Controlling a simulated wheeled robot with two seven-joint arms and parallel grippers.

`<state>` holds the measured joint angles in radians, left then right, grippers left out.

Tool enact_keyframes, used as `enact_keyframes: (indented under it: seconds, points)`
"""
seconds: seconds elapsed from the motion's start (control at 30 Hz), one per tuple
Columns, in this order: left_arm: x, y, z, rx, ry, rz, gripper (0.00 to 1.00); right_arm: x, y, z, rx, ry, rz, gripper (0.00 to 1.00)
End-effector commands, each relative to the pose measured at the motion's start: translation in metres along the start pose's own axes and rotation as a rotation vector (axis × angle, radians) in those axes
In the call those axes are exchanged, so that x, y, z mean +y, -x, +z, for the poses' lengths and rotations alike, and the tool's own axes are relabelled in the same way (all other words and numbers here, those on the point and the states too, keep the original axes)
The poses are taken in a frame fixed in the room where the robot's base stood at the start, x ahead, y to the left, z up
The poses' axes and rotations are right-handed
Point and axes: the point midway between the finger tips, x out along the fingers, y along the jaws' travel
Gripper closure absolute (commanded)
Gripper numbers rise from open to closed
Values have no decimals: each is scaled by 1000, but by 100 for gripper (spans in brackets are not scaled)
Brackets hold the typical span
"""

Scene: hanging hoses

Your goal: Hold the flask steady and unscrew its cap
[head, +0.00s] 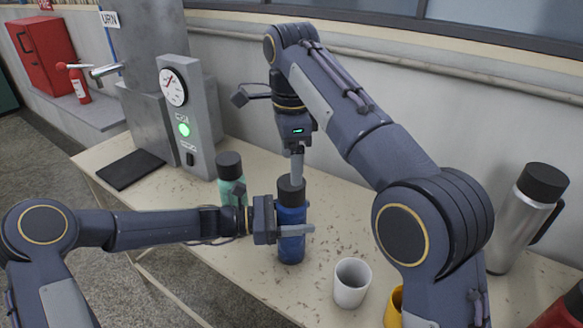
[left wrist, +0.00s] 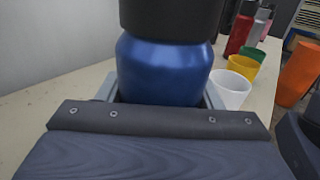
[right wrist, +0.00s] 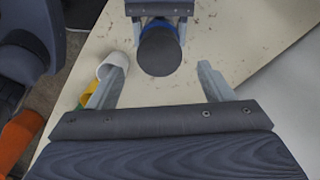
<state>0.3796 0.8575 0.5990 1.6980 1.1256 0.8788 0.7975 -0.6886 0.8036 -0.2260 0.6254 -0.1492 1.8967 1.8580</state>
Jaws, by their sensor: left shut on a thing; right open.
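The blue flask (head: 291,247) stands upright on the table with its black cap (head: 291,189) on top. My left gripper (head: 292,230) is shut around the flask's body from the left. The left wrist view shows the blue body (left wrist: 165,70) between the fingers, with the dark cap (left wrist: 172,18) above it. My right gripper (head: 296,165) points down from above the cap. In the right wrist view its fingers (right wrist: 160,88) are open, with the round cap (right wrist: 160,52) seen beyond and between them. I cannot tell the exact gap between fingertips and cap.
A teal flask (head: 230,170) stands close behind left. A white cup (head: 351,283) and a yellow cup (head: 394,306) are at the front right. A large steel flask (head: 520,220) stands far right. The urn (head: 187,115) with a gauge is at the back left. A dark mat (head: 131,169) lies beside it.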

Motion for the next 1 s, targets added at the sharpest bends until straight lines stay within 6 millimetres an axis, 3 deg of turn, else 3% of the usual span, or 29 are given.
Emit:
enact_keyframes:
  seconds: [0.5, 0.87, 1.0]
  points:
    - [0, 0, -1, 1, 1, 0, 100, 1, -68, 0, 1, 2, 2, 26]
    - [0, 0, -1, 1, 1, 0, 100, 0, -74, 0, 0, 3, 0, 26]
    - [0, 0, -1, 1, 0, 0, 100, 0, -74, 0, 0, 3, 0, 43]
